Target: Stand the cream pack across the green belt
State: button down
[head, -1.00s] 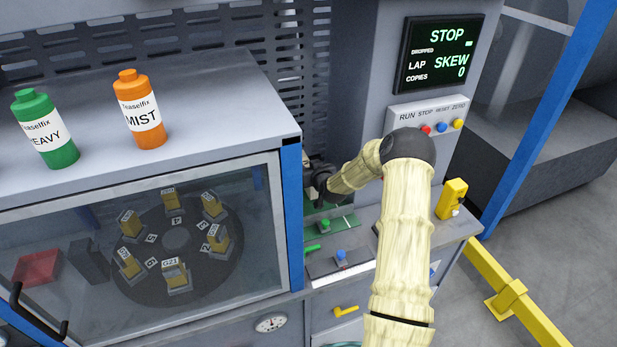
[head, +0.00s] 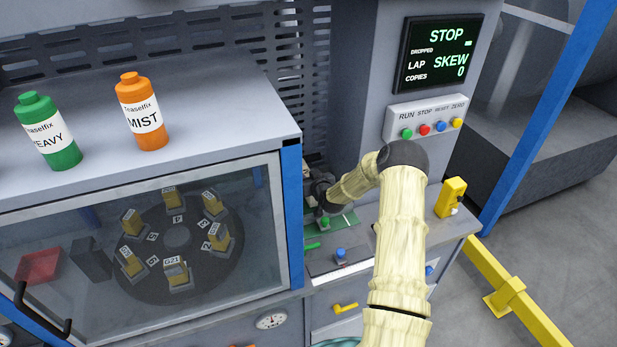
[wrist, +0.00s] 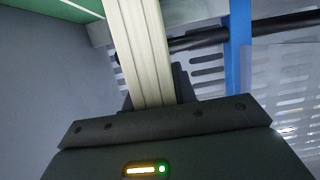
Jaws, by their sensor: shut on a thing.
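The cream pack (wrist: 139,45) is a pale, ribbed slab in the wrist view, held in my dark gripper (wrist: 153,98). My gripper is shut on it, and the pack extends away from the jaws toward the top of the picture. The green belt (wrist: 45,10) shows at the upper left of the wrist view; I cannot tell whether the pack touches it. In the head view, my gripper (head: 322,190) is in the recess right of the blue post, by the green belt (head: 345,221). The pack is not clearly visible there.
The blue post (head: 292,210) and glass-fronted cabinet (head: 150,185) stand left of the recess. Blue (head: 340,253) and green (head: 323,222) knobs are close below my gripper. A control panel (head: 430,117) and a screen reading STOP (head: 438,53) are on the column at right. A yellow block (head: 451,196) stands on the counter.

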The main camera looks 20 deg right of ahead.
jog(key=shift+f+b, duration=0.4)
jog(key=shift+b, duration=0.05)
jog(key=shift+w+a, duration=0.1)
jog(key=shift+w, duration=0.05)
jog(key=c, duration=1.4)
grip_release()
jog(key=shift+o, duration=1.4)
jog(key=shift+s, duration=0.25)
jog(key=shift+w+r, duration=0.1)
jog(key=shift+r+p, duration=0.7)
jog(key=shift+p, duration=0.25)
jog(key=b+v, duration=0.4)
jog(key=v, duration=0.7)
jog(key=shift+s, duration=0.45)
